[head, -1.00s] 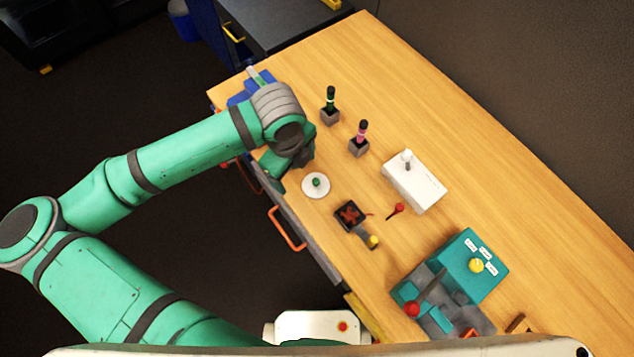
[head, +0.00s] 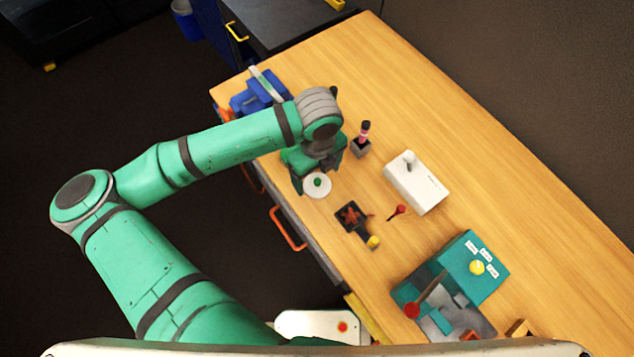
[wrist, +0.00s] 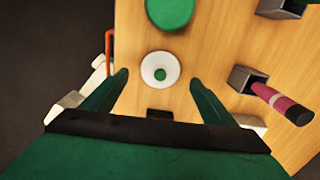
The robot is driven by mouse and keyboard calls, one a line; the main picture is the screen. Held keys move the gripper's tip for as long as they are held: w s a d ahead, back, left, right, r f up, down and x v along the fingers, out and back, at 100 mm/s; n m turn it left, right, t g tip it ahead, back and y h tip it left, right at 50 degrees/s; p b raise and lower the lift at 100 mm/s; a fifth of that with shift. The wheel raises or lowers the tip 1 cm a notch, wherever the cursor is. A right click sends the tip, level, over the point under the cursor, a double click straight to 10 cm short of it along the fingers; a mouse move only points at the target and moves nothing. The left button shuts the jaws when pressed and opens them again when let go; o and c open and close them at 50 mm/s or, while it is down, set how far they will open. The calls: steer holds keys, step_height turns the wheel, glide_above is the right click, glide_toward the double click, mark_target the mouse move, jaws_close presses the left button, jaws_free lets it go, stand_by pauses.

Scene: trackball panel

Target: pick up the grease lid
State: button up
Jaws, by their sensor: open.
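The grease lid appears to be the white disc with a small green knob (head: 317,185) on the wooden table, near its left edge. In the wrist view, the lid (wrist: 148,65) lies flat between the tips of my two green fingers. My gripper (wrist: 158,79) is open and empty, with a finger on each side of the lid and a gap to both. How high the fingertips are above the lid is hard to tell. A round green thing (wrist: 170,12) lies beyond the lid in the wrist view; my arm hides it in the head view.
A pink-banded pen in a grey holder (head: 361,147) stands right of the gripper. A white box with a knob (head: 417,185), a dark tray (head: 352,217) and a teal panel (head: 472,262) lie farther off. An orange handle (head: 288,229) is at the table's side.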

mark_target(317, 181)
steer(key=shift+f, duration=1.9)
steer(key=c, duration=1.1)
steer(key=shift+r, duration=0.15)
